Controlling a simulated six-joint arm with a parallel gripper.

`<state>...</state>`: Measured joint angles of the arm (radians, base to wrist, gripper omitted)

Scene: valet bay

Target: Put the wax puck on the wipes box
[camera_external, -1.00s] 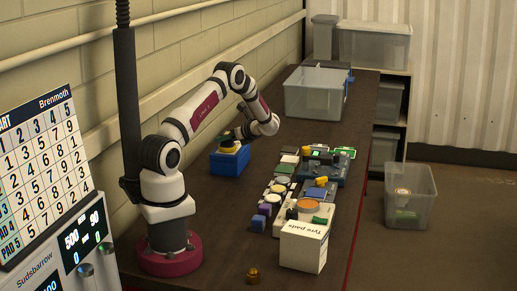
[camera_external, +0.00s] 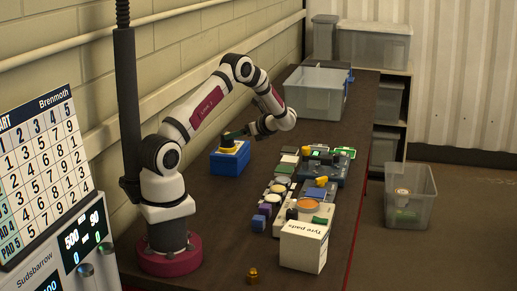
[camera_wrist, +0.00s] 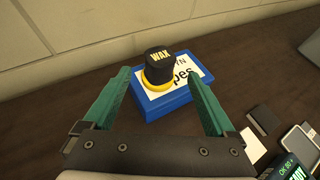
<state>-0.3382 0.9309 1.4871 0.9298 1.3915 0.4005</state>
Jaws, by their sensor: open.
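The wax puck (camera_wrist: 158,66) has a dark body marked WAX and a yellow base. It sits upright on the top of the blue wipes box (camera_wrist: 160,108), over part of its white label. In the external view the puck (camera_external: 229,148) also stands on the wipes box (camera_external: 230,163). My gripper (camera_wrist: 157,70) is open and empty, its green fingers spread to either side of the puck and apart from it in the wrist view. In the external view my gripper (camera_external: 243,132) is just right of the puck.
Several small blocks, tins and cards crowd the bench to the right of the box. A Tyre pads carton (camera_external: 303,246) stands in front of them. A clear bin (camera_external: 315,94) is at the far end. The wall runs close behind the box.

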